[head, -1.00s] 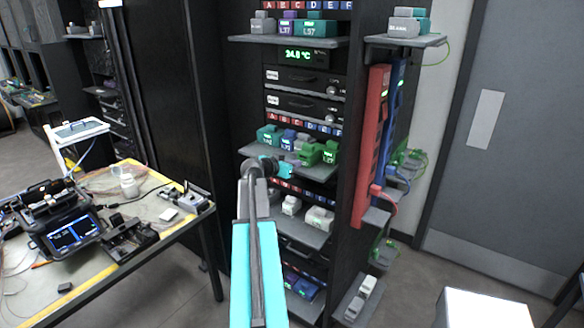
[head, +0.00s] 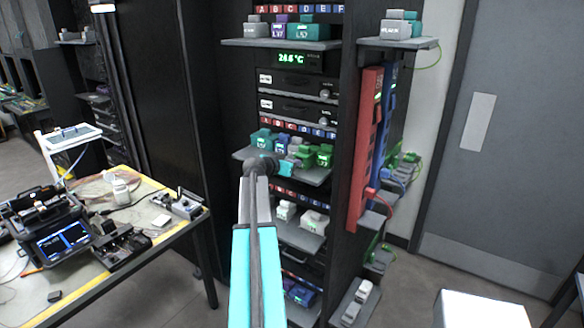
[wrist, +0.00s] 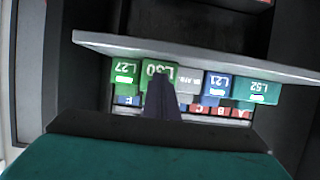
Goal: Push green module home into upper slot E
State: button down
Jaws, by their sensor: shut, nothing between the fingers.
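Two green modules sit side by side on the middle shelf. In the wrist view, one marked L27 (wrist: 124,72) is above letter F, and a larger-looking one (wrist: 152,69), its label partly hidden, is beside it. The larger one seems to stand out further toward me. My gripper (wrist: 162,80) is shut, its dark fingers pointing at that module and covering its lower part and the letter beneath. I cannot tell whether they touch. In the head view my gripper (head: 290,167) is at the shelf front, by the green modules (head: 306,156).
A grey module (wrist: 188,82), a blue one (wrist: 215,83) and a teal one (wrist: 258,92) fill the row beside it. The shelf plate (wrist: 200,55) crosses the wrist view. A lower shelf (head: 300,237) holds white modules. A workbench (head: 150,245) stands to the left.

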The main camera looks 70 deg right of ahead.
aim_at(300, 158)
jog(key=shift+s+d+b, duration=0.25)
jog(key=shift+d+b, duration=0.1)
jog(key=shift+d, duration=0.55)
jog(key=shift+s+d+b, duration=0.25)
jog(key=shift+d+b, duration=0.1)
jog(key=shift+d, duration=0.6)
jog(key=shift+s+d+b, duration=0.25)
jog(key=shift+d+b, duration=0.1)
jog(key=shift+d, duration=0.55)
jog(key=shift+w+a+f+b, duration=0.1)
jog(key=shift+w+a+b, duration=0.1)
jog(key=shift+a+b, duration=0.35)
jog(key=shift+w+a+b, duration=0.15)
jog(key=shift+a+b, duration=0.1)
jog(key=shift+a, duration=0.45)
jog(key=a+b, duration=0.1)
jog(key=a, duration=0.1)
jog(key=w+a+b, duration=0.1)
jog(key=a, duration=0.2)
jog(key=shift+w+a+b, duration=0.15)
jog(key=shift+w+b, duration=0.05)
jog(key=shift+b, duration=0.15)
